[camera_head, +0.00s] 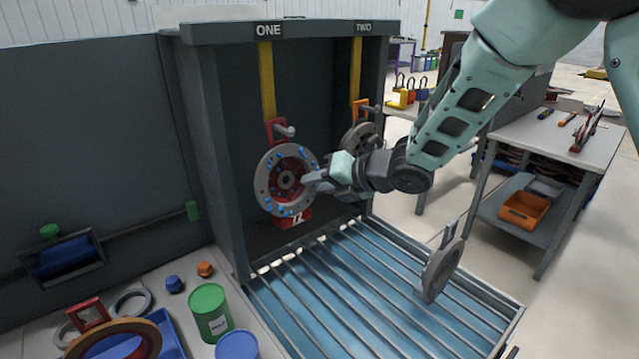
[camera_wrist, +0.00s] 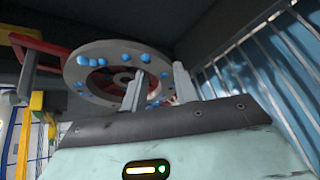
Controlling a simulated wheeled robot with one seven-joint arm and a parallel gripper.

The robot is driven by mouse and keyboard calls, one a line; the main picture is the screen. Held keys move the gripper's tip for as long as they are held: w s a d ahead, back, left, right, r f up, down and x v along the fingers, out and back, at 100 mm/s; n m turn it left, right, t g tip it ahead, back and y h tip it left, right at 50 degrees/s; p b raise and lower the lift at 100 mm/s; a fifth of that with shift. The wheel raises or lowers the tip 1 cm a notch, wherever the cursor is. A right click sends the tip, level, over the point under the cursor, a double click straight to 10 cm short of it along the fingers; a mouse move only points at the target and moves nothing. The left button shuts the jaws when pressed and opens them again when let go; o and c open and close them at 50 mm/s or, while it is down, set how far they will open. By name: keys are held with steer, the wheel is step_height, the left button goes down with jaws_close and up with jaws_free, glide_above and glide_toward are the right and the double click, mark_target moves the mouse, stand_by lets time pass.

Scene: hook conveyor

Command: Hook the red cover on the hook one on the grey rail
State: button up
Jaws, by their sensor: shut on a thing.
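The red cover (camera_head: 274,175) is a round disc with a grey rim, red centre, blue bolts and a red loop handle (camera_head: 270,130) on top. It hangs upright below the yellow strip under the sign ONE (camera_head: 268,30). The grey peg of hook one (camera_head: 287,131) shows at the handle; whether the loop is fully over it I cannot tell. My gripper (camera_head: 313,182) is at the cover's right side, shut on it. In the wrist view, the fingers (camera_wrist: 160,90) meet the cover's lower edge, and the cover (camera_wrist: 108,60) fills the upper middle.
A grey disc (camera_head: 362,135) with an orange handle hangs under the sign TWO, behind my wrist. Another grey disc (camera_head: 441,272) stands tilted over the slatted grate (camera_head: 350,290). Front left are a green can (camera_head: 209,313), a blue tray and a brown ring with red handle.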

steer(key=shift+r, duration=0.1)
steer(key=o, duration=1)
steer(key=shift+o, duration=0.2)
steer(key=shift+f, duration=0.2)
steer(key=b+v, duration=0.2)
steer(key=v, duration=1.5)
steer(key=s+a+f+m+g+h, duration=0.1)
steer(key=s+f+m+g+h, duration=0.3)
steer(key=s+m, duration=0.9)
steer(key=s+a+f+m+g+h, duration=0.2)
steer(key=s+f+m+g+h, duration=0.2)
steer(key=s+m, duration=0.9)
steer(key=f+m+h, duration=0.1)
steer(key=m, duration=0.1)
steer(key=shift+s+m, duration=0.3)
steer(key=shift+s, duration=0.1)
